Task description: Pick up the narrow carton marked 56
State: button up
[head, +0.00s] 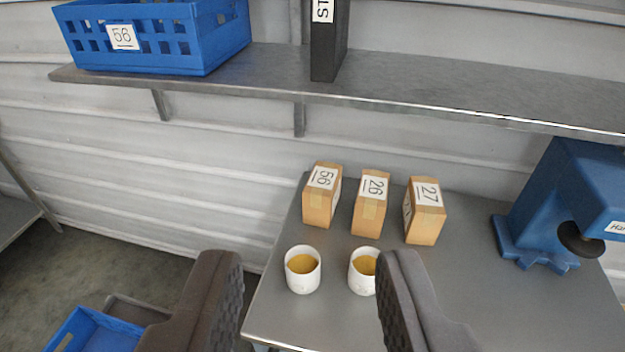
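The narrow carton marked 56 (320,203) is a small brown box standing upright on the metal table, leftmost in a row of three. Its 56 label is on the top. The carton marked 26 (370,211) stands to its right, and the carton marked 27 (424,222) stands right of that. My gripper (305,285) is open and empty, with its two dark fingers wide apart at the bottom of the view. The carton marked 56 appears beyond the fingertips, apart from them.
Two white cups (303,271) (362,274) with yellowish contents stand in front of the cartons. A blue machine (565,200) is on the right. Above, a metal shelf (420,88) holds a blue crate (165,40) labelled 56 and a dark binder (328,50). Another blue crate (95,330) is low left.

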aim_at(320, 194)
jog(key=i, duration=1.05)
jog(key=z, duration=0.05)
